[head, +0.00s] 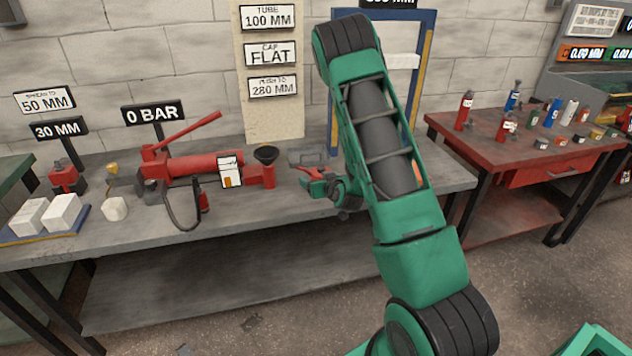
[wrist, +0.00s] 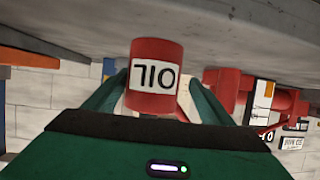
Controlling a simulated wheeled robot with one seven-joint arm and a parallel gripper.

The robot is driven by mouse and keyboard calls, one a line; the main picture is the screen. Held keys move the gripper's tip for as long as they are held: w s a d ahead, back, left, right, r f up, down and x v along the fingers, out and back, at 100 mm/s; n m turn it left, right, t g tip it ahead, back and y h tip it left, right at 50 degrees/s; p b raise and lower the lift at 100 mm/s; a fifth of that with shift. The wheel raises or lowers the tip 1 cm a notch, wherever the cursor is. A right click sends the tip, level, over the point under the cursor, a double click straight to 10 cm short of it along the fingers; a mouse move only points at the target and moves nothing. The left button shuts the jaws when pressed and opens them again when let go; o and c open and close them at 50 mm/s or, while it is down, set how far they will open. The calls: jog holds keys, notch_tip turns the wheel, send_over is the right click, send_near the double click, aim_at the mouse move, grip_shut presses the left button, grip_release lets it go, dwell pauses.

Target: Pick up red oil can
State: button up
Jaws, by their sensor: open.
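The red oil can (wrist: 153,80) is a small red cylinder with a white label. The label reads OIL upside down, as the wrist picture shows the bench at the top. The can appears between the two green fingers of my gripper (wrist: 158,98), one on each side; I cannot tell whether they touch it. In the head view my gripper (head: 322,187) is low over the grey bench, right of the red hydraulic pump. A small red patch shows beside it there, too small and covered to identify surely.
The red hydraulic pump (head: 190,166) and a black funnel (head: 266,154) stand left of my gripper on the grey bench (head: 110,238). A blue frame (head: 427,50) stands behind my arm. Several bottles and cans stand on the red table (head: 480,148) at right.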

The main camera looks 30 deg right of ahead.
jog(key=shift+d, duration=0.45)
jog(key=c, duration=1.5)
